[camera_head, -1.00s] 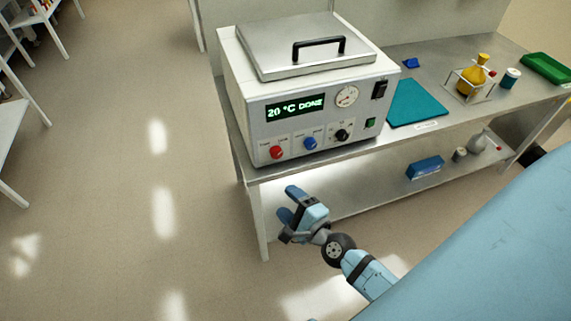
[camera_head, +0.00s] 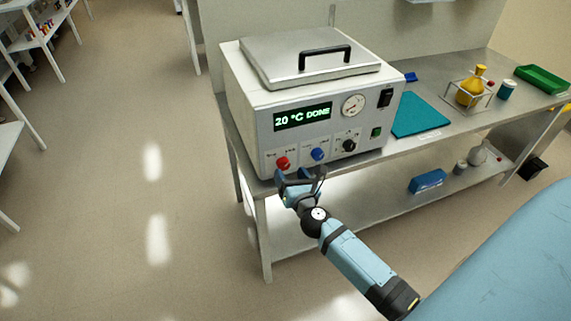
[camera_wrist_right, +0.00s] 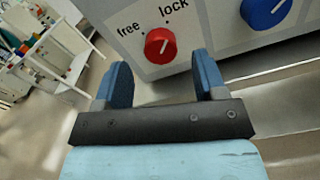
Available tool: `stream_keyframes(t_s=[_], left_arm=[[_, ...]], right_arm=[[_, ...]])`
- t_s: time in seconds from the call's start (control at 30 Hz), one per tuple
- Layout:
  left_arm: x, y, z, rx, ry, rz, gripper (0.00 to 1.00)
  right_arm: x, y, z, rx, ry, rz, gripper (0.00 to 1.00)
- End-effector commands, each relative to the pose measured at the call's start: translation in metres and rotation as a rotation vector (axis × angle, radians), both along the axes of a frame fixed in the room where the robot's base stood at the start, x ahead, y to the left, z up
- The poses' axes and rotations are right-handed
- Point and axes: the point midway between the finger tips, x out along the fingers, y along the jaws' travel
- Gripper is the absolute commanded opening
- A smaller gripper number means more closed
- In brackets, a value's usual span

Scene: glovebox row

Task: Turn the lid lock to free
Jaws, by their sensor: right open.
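The lid lock is a red knob (camera_head: 283,163) at the lower left of the front panel of a white box-shaped device (camera_head: 245,100). In the right wrist view the red knob (camera_wrist_right: 160,45) sits below the labels "free" and "lock", its pale mark pointing up and right, toward "lock". My right gripper (camera_head: 298,174) is open and empty, just in front of and below the panel's lower edge. In the right wrist view its two blue fingertips (camera_wrist_right: 163,75) stand apart, with the knob ahead between them, not touched. My left gripper is not in view.
A blue knob (camera_head: 318,154) and a black knob (camera_head: 349,146) sit right of the red one. The display (camera_head: 303,116) reads 20 °C DONE. The metal lid (camera_head: 270,60) with a black handle is shut. The bench edge (camera_head: 400,151) runs below the device.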

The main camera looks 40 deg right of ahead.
Motion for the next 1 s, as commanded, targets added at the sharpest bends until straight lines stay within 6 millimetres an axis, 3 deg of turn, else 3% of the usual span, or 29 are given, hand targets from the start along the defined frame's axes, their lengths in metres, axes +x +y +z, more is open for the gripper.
stream_keyframes(t_s=[0.23,0.63,0.87,1.0], left_arm=[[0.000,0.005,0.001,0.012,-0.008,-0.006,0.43],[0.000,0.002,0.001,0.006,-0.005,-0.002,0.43],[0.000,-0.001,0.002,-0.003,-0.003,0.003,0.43],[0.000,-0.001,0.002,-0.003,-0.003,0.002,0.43]], right_arm=[[0.034,-0.008,0.000,-0.001,0.000,0.000,0.65],[0.041,-0.010,-0.001,-0.001,0.001,0.000,0.65],[0.041,-0.010,-0.001,-0.001,0.001,0.000,0.15],[0.041,-0.010,0.000,-0.003,0.002,0.000,0.15]])
